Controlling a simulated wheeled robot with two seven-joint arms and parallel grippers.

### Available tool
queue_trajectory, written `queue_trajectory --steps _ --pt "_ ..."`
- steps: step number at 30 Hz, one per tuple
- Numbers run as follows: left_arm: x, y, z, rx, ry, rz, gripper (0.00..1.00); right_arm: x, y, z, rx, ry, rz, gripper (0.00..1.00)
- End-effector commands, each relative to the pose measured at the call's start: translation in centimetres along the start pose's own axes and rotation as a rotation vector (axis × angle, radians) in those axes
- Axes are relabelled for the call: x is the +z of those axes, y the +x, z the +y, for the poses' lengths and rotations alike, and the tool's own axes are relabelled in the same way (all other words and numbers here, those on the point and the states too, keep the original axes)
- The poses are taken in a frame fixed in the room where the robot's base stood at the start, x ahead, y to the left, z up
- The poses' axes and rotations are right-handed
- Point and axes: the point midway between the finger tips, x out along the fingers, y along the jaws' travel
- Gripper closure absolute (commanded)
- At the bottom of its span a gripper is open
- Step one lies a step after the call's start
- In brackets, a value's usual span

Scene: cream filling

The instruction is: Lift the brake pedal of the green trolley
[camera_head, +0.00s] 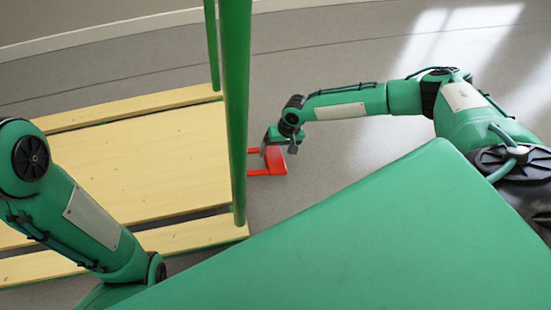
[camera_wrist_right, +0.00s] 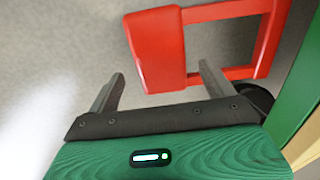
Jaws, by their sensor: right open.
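The brake pedal is a red plate (camera_head: 276,160) with a red frame, low at the right end of the green trolley, beside its upright in the head view. In the right wrist view the pedal plate (camera_wrist_right: 157,45) lies just beyond the fingertips, and its frame runs right toward the green trolley edge (camera_wrist_right: 304,85). My right gripper (camera_head: 279,147) is open with nothing between its fingers; it hovers close to the pedal. In the wrist view its two fingers (camera_wrist_right: 160,78) point at the plate; contact cannot be told. My left gripper is out of view.
The trolley has a slatted wooden deck (camera_head: 150,150) and tall green uprights (camera_head: 236,100). A black wheel (camera_wrist_right: 260,97) shows beside the gripper in the wrist view. Grey floor (camera_head: 350,60) is clear behind and right of the pedal.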

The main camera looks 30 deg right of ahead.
Motion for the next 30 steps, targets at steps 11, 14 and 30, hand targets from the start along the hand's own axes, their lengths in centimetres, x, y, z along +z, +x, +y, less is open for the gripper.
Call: queue_trajectory --steps 11,14,30 --pt "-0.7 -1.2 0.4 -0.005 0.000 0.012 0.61 -0.1 3.3 0.0 0.000 -0.001 0.001 0.15" --pt "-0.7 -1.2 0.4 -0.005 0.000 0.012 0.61 -0.1 3.3 0.0 0.000 0.000 0.001 0.15" --pt "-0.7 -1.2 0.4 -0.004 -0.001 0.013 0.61 0.0 3.3 0.0 0.000 0.000 0.000 0.78"
